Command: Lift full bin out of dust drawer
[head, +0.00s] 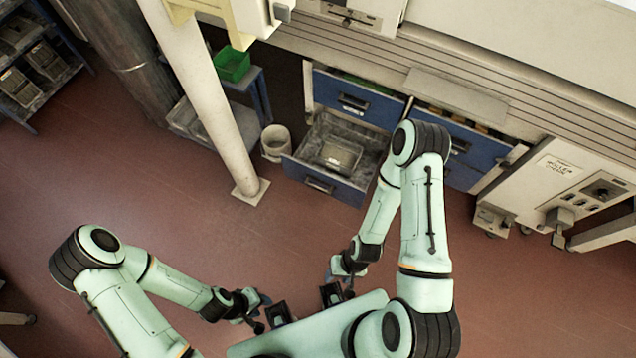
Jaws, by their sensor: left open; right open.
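The dust drawer (320,183) is a blue-fronted lower drawer, pulled out from the cabinet, with a grey, dusty inside. The bin (340,156) is a small grey-beige box sitting inside it, toward the front; its contents are too small to make out. My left gripper (262,312) is open and empty, low in the picture, well short of the drawer. My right gripper (338,284) is open and empty, in front of the drawer and apart from it. My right arm passes close to the drawer's right side in the picture and hides part of the cabinet.
Another blue drawer (352,103) sits above the open one. A white bucket (276,142) stands just left of the drawer. A pale post (222,120) rises further left, by a low stand with a green box (233,64). The red floor (200,225) before the drawer is clear.

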